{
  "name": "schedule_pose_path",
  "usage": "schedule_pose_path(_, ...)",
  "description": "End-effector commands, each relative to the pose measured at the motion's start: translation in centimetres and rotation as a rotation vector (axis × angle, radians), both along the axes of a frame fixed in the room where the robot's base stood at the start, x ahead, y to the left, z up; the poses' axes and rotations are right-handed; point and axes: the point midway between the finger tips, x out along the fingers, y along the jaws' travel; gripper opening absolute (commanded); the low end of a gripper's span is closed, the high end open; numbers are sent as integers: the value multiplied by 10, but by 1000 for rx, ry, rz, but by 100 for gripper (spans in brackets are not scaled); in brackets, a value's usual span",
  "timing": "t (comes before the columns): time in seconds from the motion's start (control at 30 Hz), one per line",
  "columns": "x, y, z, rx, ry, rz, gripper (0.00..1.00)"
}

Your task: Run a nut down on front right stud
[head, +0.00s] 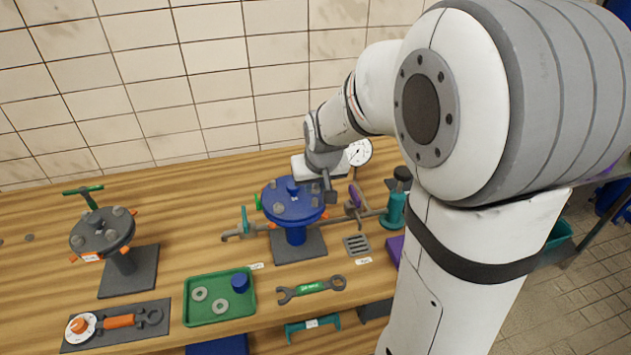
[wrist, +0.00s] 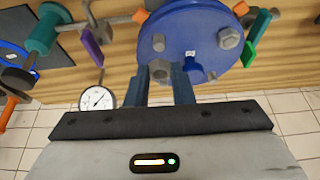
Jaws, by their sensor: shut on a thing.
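The blue flange (head: 290,213) stands on a pedestal on the bench, with grey studs and nuts around its top and a raised blue piece at its middle. My gripper (head: 329,190) is at the flange's right side. In the wrist view my gripper (wrist: 162,80) is shut on a grey nut (wrist: 160,71) at the flange's edge. A narrow grey stud (wrist: 158,43) stands just beyond the held nut, and a larger grey nut (wrist: 229,38) sits farther right. I cannot tell whether the held nut touches a stud, and the fingers hide part of it.
A dial gauge (head: 357,152) and a teal-based tool (head: 395,207) stand right of the flange. A green tray (head: 190,318) with washers and a blue cup, and a wrench (head: 312,288), lie in front. A dark flange (head: 101,238) stands left.

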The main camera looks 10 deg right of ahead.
Motion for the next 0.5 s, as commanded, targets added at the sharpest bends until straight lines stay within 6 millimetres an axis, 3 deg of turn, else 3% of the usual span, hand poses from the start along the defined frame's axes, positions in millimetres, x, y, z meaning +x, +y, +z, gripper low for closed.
schedule_pose_path(0.5, 0, 1, -22, 1, 0, 1, 0)
